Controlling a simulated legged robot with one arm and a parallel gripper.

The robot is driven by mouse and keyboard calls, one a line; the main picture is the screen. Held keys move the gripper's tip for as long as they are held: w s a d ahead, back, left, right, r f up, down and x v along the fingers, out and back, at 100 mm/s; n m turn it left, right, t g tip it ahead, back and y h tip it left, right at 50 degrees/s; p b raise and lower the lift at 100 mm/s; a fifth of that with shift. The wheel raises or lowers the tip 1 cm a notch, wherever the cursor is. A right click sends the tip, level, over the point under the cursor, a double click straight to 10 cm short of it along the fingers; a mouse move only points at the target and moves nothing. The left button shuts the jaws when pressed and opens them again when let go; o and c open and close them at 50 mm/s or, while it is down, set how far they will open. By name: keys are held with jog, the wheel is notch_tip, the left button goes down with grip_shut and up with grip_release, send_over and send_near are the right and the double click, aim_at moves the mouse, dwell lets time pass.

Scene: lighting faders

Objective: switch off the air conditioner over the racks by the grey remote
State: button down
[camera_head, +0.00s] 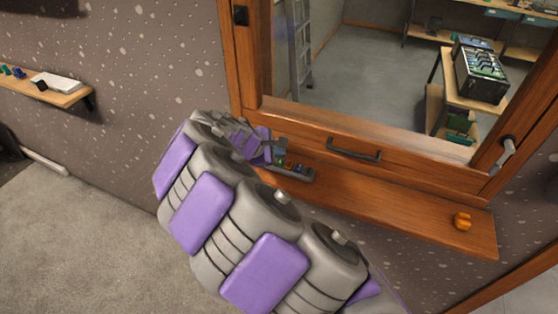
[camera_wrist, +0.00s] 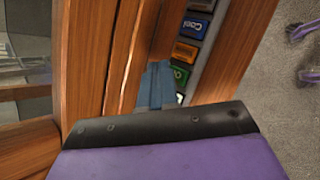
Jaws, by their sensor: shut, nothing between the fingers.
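A grey remote (camera_head: 298,171) with several coloured buttons lies on the wooden sill under the window in the head view. In the wrist view, part of the remote shows as a column of labels: a blue one (camera_wrist: 193,27) reading "Cool", an orange one and a green one partly cut off. My gripper (camera_head: 272,152) is shut and empty, at the remote's left end. I cannot tell whether it touches a button. In the wrist view its black and purple part (camera_wrist: 165,130) covers the near end of the remote. The air conditioner and the racks are not in view.
The wooden sill (camera_head: 400,210) is clear to the right, up to a small orange object (camera_head: 461,221). The window frame with a handle (camera_head: 353,150) stands behind the remote. A small wall shelf (camera_head: 62,93) holds several items at the left.

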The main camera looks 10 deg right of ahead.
aim_at(278, 163)
notch_tip(278, 163, up, 5)
jog(key=p, duration=0.3)
jog(key=shift+p, duration=0.35)
dwell(0.6)
